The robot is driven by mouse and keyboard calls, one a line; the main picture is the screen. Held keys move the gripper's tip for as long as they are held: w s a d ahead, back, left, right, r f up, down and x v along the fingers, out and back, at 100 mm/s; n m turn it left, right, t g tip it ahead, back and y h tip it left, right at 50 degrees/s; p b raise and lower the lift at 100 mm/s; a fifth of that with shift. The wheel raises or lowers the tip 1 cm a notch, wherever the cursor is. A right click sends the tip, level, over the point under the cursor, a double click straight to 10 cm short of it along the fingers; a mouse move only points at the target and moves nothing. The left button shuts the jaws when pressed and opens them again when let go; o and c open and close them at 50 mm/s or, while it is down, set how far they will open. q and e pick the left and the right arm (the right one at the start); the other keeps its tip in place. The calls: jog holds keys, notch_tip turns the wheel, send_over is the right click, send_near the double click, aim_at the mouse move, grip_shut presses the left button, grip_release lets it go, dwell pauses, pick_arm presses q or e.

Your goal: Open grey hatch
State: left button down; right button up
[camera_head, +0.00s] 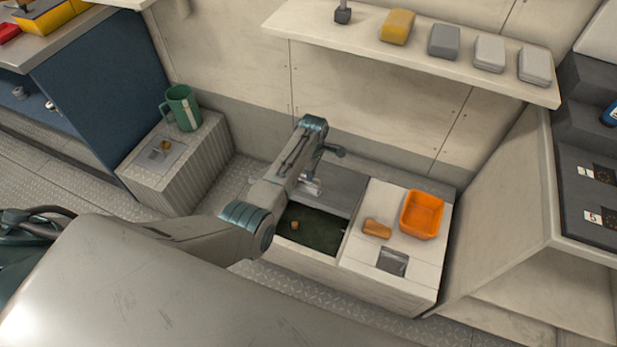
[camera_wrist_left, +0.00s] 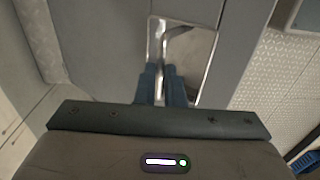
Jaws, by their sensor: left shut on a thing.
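The grey hatch (camera_head: 343,184) lies flat at the back of the low white locker, left of its white lid. In front of it, a dark green compartment (camera_head: 322,237) is uncovered, with a small orange-brown object (camera_head: 294,225) inside. My left gripper (camera_head: 312,186) reaches down over the hatch. In the left wrist view, its blue fingers (camera_wrist_left: 165,84) are shut on a metal handle (camera_wrist_left: 181,34) in a bright recessed plate on the grey hatch (camera_wrist_left: 118,55). My arm hides part of the hatch and compartment in the head view. My right gripper is not in view.
On the white lid beside the hatch are an orange bin (camera_head: 422,214), a tan block (camera_head: 377,229) and a recessed plate (camera_head: 392,262). A green mug (camera_head: 182,108) stands on a box at left. A shelf (camera_head: 420,55) overhangs behind.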

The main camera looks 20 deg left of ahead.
pick_arm(q)
jog(key=shift+w+r, duration=0.25)
jog(key=shift+w, duration=0.2)
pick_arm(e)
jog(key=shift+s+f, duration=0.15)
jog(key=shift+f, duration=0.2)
pick_arm(q)
jog(key=shift+d, duration=0.1)
jog(key=c, duration=1.6)
grip_release()
jog(key=shift+w+f, duration=0.1)
jog(key=shift+f, duration=0.15)
jog(key=shift+o, duration=0.4)
jog(key=shift+w+f, duration=0.2)
jog(key=shift+f, duration=0.05)
jog(key=shift+s+r, duration=0.1)
jog(key=shift+r, duration=0.05)
